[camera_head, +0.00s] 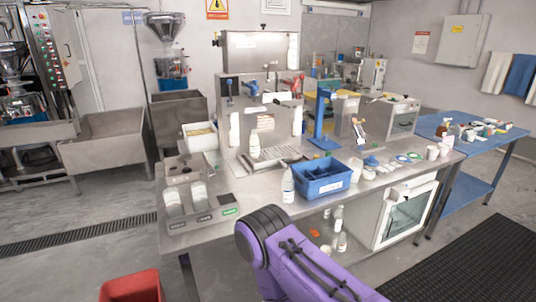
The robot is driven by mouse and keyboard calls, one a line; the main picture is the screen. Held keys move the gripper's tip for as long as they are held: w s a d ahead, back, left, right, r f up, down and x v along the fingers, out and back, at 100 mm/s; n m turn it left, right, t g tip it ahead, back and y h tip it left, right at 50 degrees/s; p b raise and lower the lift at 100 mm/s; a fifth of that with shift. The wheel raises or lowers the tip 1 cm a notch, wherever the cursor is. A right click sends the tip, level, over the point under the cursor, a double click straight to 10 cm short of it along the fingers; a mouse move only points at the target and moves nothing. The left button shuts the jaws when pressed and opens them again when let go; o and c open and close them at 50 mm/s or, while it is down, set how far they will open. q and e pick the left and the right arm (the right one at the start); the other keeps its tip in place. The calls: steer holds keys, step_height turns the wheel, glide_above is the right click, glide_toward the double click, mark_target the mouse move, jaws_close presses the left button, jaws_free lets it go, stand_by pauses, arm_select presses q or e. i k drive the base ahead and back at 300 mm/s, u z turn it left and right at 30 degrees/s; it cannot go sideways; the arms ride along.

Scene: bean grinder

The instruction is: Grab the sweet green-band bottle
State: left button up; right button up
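A steel rack (205,222) stands at the left front of the steel counter. It holds two pale bottles, a left one (173,200) and a middle one (199,193). A green label (229,211) is on the rack's right front, with no bottle seen behind it. A white bottle (288,187) stands upright left of the blue bin, and another white bottle (254,146) stands by the drain tray. Band colours are too small to tell, so I cannot tell which is the sweet green-band bottle. Neither of my grippers is in view; my purple arm link crosses the bottom middle.
A blue divided bin (322,177) sits near the counter's front edge. A blue stand (323,122) rises behind it. Cups and lids (372,161) lie to its right. Bottles (338,226) stand below the counter. A red bin (131,287) is on the floor.

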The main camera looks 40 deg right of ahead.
mark_target(253, 142)
steer(key=k, duration=0.45)
steer(key=z, duration=1.65)
steer(key=i, duration=0.4)
steer(key=u, duration=0.05)
